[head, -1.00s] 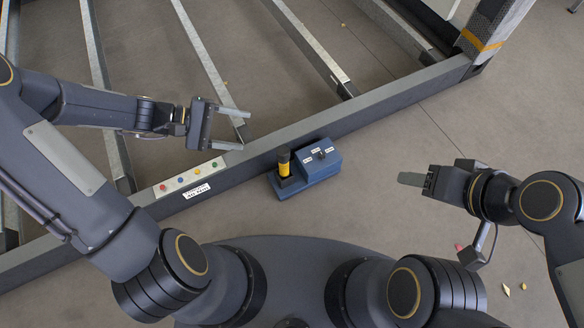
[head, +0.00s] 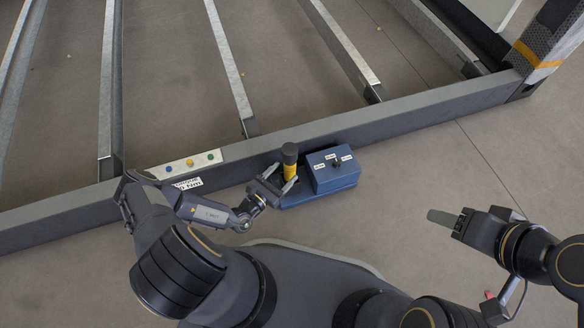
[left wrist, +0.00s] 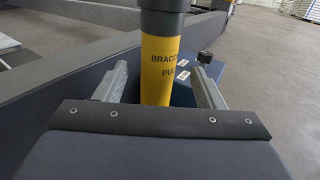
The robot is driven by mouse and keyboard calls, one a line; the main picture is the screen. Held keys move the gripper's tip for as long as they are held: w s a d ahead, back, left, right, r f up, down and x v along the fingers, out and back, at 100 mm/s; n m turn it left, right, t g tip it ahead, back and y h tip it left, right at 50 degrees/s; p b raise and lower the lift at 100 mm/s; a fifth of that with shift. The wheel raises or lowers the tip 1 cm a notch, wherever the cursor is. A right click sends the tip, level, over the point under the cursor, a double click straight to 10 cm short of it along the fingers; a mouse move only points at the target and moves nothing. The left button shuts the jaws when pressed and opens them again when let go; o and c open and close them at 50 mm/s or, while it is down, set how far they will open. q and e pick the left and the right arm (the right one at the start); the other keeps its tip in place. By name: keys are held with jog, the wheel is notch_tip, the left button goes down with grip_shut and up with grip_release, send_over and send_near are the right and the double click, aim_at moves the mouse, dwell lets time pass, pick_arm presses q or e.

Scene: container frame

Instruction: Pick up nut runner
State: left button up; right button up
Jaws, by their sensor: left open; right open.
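The nut runner (head: 290,165) is a yellow cylinder with a black top, standing upright in the blue base (head: 335,179) beside the frame beam. My left gripper (head: 284,181) is open at the nut runner's yellow body. In the left wrist view, the yellow body (left wrist: 160,70) with black lettering stands between the two open fingers (left wrist: 157,85), with a visible gap on each side. Its lower end is hidden behind the gripper's body. My right gripper (head: 446,217) is open and empty, out over the floor to the right.
The grey frame beam (head: 420,112) runs right behind the blue base. A panel with coloured buttons (head: 188,163) lies on the beam to the left. The blue box with small white labels and a black knob (head: 330,166) stands right of the nut runner. The floor (head: 410,180) to the right is clear.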

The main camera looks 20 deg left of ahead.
aim_at(294, 163)
pick_arm(q)
jog(key=b+x, duration=0.1)
jog(key=x, duration=0.1)
jog(key=b+x, duration=0.2)
jog(key=x, duration=0.1)
jog(key=shift+w+d+f, duration=0.1)
jog(key=shift+w+f, duration=0.15)
jog(key=shift+w, duration=0.1)
jog(key=shift+w+d+r, duration=0.1)
jog(key=shift+w+r, duration=0.05)
jog(key=shift+w, duration=0.15)
jog(key=shift+c, duration=0.3)
jog(key=shift+r, duration=0.1)
grip_shut()
